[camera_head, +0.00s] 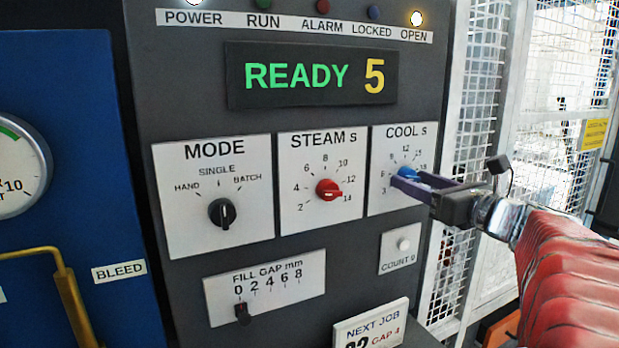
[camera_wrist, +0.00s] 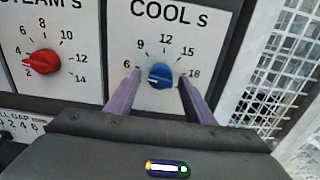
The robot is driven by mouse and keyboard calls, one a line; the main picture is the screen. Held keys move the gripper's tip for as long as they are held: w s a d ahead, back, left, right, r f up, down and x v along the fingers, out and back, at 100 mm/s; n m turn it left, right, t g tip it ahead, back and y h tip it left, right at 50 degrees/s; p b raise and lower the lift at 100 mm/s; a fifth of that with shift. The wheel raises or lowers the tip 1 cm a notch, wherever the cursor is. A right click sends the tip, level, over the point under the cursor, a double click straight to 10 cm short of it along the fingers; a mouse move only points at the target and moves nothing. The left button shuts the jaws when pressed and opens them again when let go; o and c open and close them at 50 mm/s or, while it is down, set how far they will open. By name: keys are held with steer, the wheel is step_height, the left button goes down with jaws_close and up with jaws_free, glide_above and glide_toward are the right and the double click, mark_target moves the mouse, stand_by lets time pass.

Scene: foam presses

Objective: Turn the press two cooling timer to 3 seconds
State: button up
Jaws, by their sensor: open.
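The press panel's cooling timer is a blue knob (camera_head: 408,173) on the white COOL s plate (camera_head: 402,134), at the right of the panel. In the wrist view the blue knob (camera_wrist: 161,71) sits mid-picture, with 6, 9, 12, 15 and 18 readable around it. Its white mark points left and slightly down, below the 6; the exact setting cannot be told. My gripper (camera_head: 407,179) is open at the knob. In the wrist view its purple fingers (camera_wrist: 160,77) stand on either side of the knob with small gaps. The lower dial is partly hidden.
The red STEAM s knob (camera_head: 328,190) and black MODE knob (camera_head: 222,212) are to the left. The fill gap slider (camera_head: 243,314) and count button (camera_head: 404,245) are below. The display (camera_head: 312,75) reads READY 5. White mesh fencing (camera_head: 482,70) stands right.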

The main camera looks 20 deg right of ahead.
steer(key=shift+c, duration=0.5)
steer(key=c, duration=0.9)
steer(key=shift+n, duration=0.3)
steer(key=n, duration=0.3)
steer(key=shift+n, duration=2.2)
steer(key=o, duration=1)
